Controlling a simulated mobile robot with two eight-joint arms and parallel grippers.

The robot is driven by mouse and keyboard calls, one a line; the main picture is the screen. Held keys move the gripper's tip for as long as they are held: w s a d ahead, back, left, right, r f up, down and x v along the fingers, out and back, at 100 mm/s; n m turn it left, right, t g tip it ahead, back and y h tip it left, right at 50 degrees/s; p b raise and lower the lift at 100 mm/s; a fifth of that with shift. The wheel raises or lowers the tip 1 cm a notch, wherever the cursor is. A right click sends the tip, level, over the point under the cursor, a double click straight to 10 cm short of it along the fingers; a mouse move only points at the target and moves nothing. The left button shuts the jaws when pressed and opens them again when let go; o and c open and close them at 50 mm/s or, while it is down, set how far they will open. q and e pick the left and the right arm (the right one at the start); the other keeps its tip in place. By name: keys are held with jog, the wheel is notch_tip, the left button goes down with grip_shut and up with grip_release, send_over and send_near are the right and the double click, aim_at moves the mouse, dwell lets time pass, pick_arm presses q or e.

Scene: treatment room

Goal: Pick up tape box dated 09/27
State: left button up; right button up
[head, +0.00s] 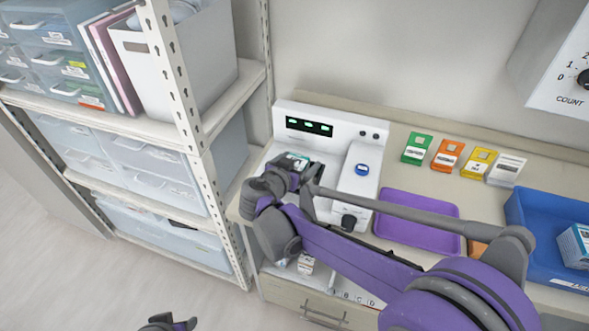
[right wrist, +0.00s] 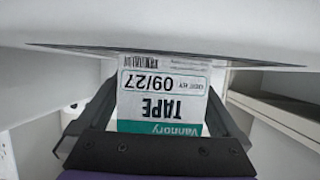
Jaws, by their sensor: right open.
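The tape box (right wrist: 160,90), white with a teal band, shows upside down in the right wrist view and reads "TAPE" and "09/27". Its teal and white top (head: 298,157) shows in the head view at the white device. My right gripper (head: 292,170) is open, with its fingers on either side of the box. I cannot tell whether they touch it. The gripper and arm hide part of the box and device in the head view. My left gripper (head: 168,322) shows only partly at the bottom edge, and its jaw state is unclear.
The white device (head: 335,125) with green displays stands on the counter. Green (head: 417,148), orange (head: 447,154), yellow (head: 478,162) and white (head: 506,169) packs line the back. A purple tray (head: 440,208) and blue tray (head: 525,215) lie right. A shelf unit (head: 190,130) stands left.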

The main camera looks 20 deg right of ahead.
jog(key=shift+c, duration=0.2)
jog(key=c, duration=1.4)
